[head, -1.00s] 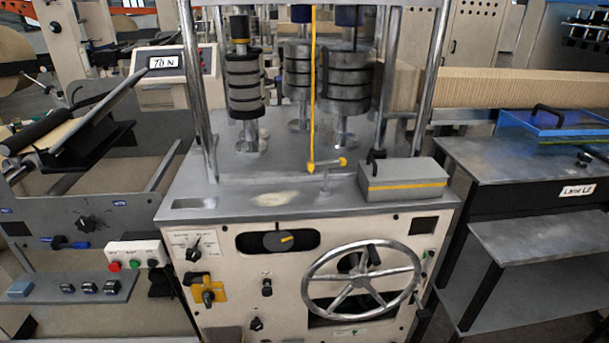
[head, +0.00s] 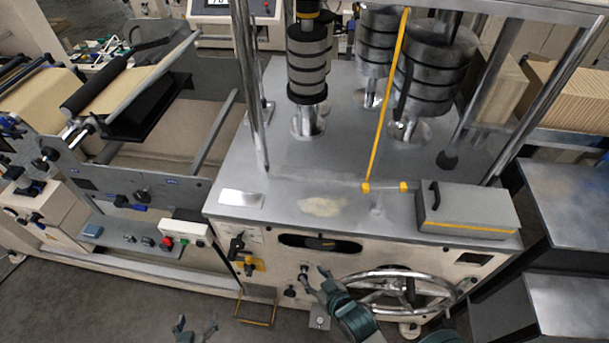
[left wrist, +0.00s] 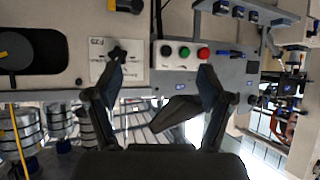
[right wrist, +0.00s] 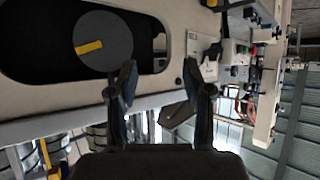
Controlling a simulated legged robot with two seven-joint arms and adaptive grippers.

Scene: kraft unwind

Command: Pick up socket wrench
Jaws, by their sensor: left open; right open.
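I cannot make out a socket wrench for certain in any view. My left gripper (head: 195,328) is at the bottom edge of the head view, low in front of the machine. It is open and empty, with its two fingers apart in the left wrist view (left wrist: 163,75). My right gripper (head: 316,282) is in front of the machine's front panel, left of the handwheel. It is open and empty, with its fingers apart in the right wrist view (right wrist: 160,75).
The grey machine top (head: 290,170) carries a grey box with a yellow stripe (head: 467,211) at right. The spoked handwheel (head: 400,275) juts from the front. A ledge with small items (head: 125,240) lies at left.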

